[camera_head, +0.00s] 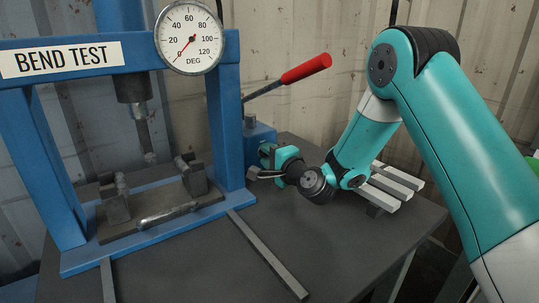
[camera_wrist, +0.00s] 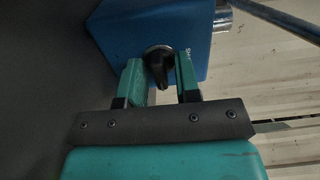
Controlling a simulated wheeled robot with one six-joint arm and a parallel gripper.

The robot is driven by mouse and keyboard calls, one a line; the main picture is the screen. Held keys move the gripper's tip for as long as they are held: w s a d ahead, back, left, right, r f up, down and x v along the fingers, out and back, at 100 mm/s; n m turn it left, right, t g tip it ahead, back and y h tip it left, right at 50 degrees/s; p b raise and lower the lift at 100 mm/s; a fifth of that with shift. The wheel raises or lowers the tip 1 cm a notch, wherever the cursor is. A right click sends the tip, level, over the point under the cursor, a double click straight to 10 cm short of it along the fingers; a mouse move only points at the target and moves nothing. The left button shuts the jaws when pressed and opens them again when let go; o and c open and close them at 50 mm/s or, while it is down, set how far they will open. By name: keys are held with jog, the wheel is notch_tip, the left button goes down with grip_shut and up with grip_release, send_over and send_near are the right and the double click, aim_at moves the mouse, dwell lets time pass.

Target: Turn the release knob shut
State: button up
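The release knob (camera_wrist: 158,60) is black and sits on the face of a blue pump block (camera_wrist: 112,22) in the wrist view. White lettering, partly hidden and beginning like "SH", is beside it on the right. My gripper (camera_wrist: 160,72) is open, with one teal finger on each side of the knob. In the head view my gripper (camera_head: 262,168) is low in front of the blue pump block (camera_head: 260,136), and the knob is hidden there.
A red-handled lever (camera_head: 305,69) rises from the pump. The blue press frame (camera_head: 226,120) stands left of my gripper, with a dial gauge (camera_head: 188,38) reading near zero. Grey bars (camera_head: 398,179) lie behind my wrist at right. The table front (camera_head: 325,240) is mostly clear.

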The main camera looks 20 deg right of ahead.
jog(key=shift+f+n+b, duration=0.2)
jog(key=shift+n+b, duration=0.6)
jog(key=shift+b, duration=0.05)
jog(key=shift+r+n, duration=0.2)
jog(key=shift+n, duration=0.5)
jog(key=o, duration=0.6)
jog(key=shift+c, duration=0.2)
jog(key=shift+b, duration=0.3)
